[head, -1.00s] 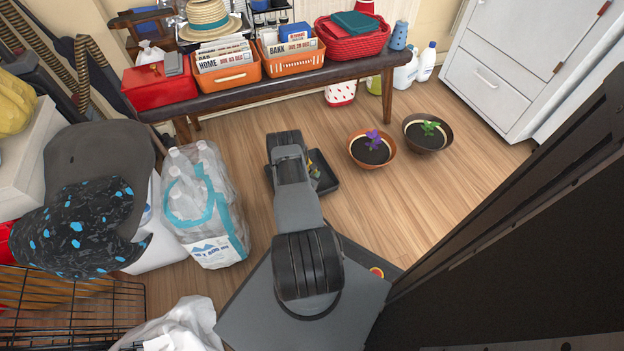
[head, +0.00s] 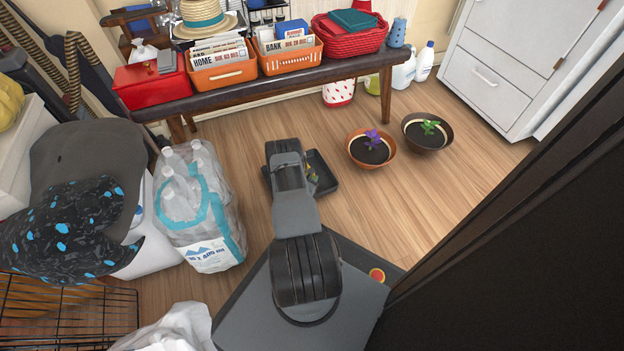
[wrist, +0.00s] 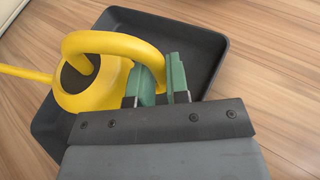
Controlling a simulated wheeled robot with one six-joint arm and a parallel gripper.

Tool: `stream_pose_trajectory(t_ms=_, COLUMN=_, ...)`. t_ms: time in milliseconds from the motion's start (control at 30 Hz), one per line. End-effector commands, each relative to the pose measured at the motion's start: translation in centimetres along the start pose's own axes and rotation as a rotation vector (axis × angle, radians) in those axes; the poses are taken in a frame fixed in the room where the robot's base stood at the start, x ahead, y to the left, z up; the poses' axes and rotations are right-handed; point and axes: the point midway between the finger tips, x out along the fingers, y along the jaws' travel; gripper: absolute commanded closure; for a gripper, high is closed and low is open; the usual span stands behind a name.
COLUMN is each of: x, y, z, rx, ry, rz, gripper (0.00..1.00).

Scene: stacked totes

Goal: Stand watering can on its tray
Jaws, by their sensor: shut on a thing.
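The yellow watering can (wrist: 92,92) is in the wrist view, over the left part of the dark tray (wrist: 208,48). Its thin spout points left and its curved handle loops to the right. My gripper (wrist: 160,82), with green fingers, is shut on the handle. The can looks upright, but I cannot tell whether its base touches the tray. In the head view my arm hides most of the can; the tray (head: 326,178) shows to the right of the arm on the floor.
Two potted plants, one purple (head: 371,148) and one green (head: 427,132), stand right of the tray. A pack of bottles (head: 200,215) stands to the left. A bench (head: 290,85) with baskets is behind. Bare wooden floor (head: 340,222) lies around the tray.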

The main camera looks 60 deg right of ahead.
Motion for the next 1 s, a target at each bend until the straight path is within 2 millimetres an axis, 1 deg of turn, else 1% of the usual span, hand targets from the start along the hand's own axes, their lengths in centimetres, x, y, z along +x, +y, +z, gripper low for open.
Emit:
stream_pose_trajectory(t_ms=33, x=0.1, y=0.1, z=0.1, rx=0.005, ry=-0.006, rz=0.001, gripper=1.00)
stream_pose_trajectory(t_ms=67, x=0.1, y=0.0, z=-0.2, rx=0.000, ry=0.000, rz=0.000, gripper=0.83)
stream_pose_trajectory(t_ms=300, x=0.0, y=0.0, z=-0.2, rx=0.000, ry=0.001, rz=0.000, gripper=0.60)
stream_pose_trajectory(t_ms=333, x=0.0, y=0.0, z=-0.2, rx=0.000, ry=0.001, rz=0.000, gripper=0.59)
stream_pose_trajectory(t_ms=533, x=0.0, y=0.0, z=-0.1, rx=-0.001, ry=0.001, rz=0.000, gripper=0.59)
stream_pose_trajectory(t_ms=633, x=-0.1, y=0.0, z=0.2, rx=-0.001, ry=0.001, rz=0.000, gripper=0.59)
stream_pose_trajectory(t_ms=767, x=-1.9, y=0.1, z=0.3, rx=-0.004, ry=0.003, rz=0.002, gripper=0.59)
stream_pose_trajectory(t_ms=1000, x=-6.7, y=0.1, z=0.5, rx=-0.005, ry=0.002, rz=0.003, gripper=0.59)
